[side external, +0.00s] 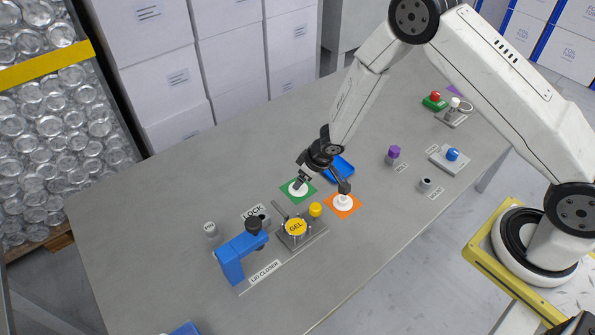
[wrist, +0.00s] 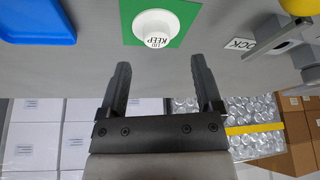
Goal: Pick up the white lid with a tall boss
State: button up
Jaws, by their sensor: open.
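A white lid (side external: 297,190) sits on a green square on the table. In the wrist view the same lid (wrist: 150,26) shows a round flange and a raised boss with "KEEP" lettering. A second white lid (side external: 344,205) sits on an orange square to its right; its boss is not clear. My gripper (side external: 321,184) is open and low over the table, near both squares in the side view. In the wrist view my gripper (wrist: 160,66) has its fingers apart with nothing between them, and the lid lies beyond the tips.
A blue lid closer (side external: 231,262) and a fixture with a yellow GEL cup (side external: 296,227) stand in front. A blue tray (side external: 338,169) lies behind my gripper. A purple-topped piece (side external: 393,153) and a blue button (side external: 453,155) are to the right. The left tabletop is clear.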

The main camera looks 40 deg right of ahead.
jog(key=shift+x, duration=2.55)
jog(key=shift+d, duration=0.15)
jog(key=shift+w, duration=0.1)
jog(key=c, duration=0.8)
